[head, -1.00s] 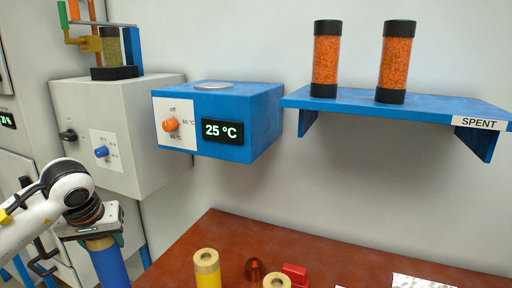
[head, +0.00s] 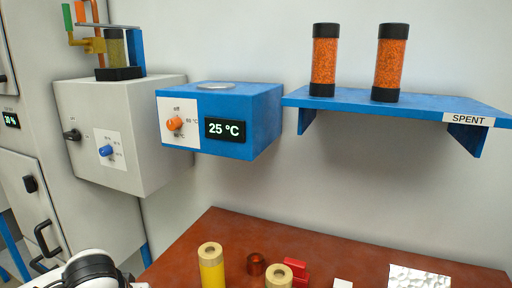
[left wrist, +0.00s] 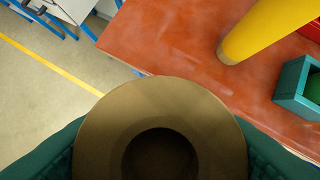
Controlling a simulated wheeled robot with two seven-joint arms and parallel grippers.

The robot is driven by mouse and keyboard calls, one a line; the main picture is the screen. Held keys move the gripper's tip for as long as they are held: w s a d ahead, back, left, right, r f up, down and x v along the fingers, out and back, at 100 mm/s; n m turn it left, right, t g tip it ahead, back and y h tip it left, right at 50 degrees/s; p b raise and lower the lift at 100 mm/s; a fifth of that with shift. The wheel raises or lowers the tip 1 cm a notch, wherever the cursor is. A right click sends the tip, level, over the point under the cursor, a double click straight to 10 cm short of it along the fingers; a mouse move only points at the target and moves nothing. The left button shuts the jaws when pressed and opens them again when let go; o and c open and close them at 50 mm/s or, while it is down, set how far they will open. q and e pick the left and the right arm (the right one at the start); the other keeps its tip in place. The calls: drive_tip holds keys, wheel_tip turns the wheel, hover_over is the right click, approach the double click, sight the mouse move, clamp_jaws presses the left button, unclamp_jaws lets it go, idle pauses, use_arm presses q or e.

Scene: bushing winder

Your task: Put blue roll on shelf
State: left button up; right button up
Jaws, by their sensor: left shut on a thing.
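My left gripper (left wrist: 160,125) is shut on a roll; in the left wrist view its teal fingers show on both sides of the roll's tan ring-shaped end (left wrist: 110,125) with a dark central hole. The roll's blue side is hidden from this view. In the head view only part of my left arm shows at the lower left edge, with gripper and roll out of frame. A blue wall shelf (head: 420,107) marked SPENT is at the upper right, bearing two black-capped orange cylinders, one left (head: 325,60) and one right (head: 390,62). My right gripper is not in view.
A blue heater box (head: 262,115) reading 25 °C and a grey machine (head: 150,150) are on the wall. A teal box (left wrist: 292,85) lies near my gripper.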

use_arm(q)
drive_tip(key=shift+m, duration=0.6)
drive_tip(key=d, duration=0.5)
drive_tip(key=shift+d, duration=0.25)
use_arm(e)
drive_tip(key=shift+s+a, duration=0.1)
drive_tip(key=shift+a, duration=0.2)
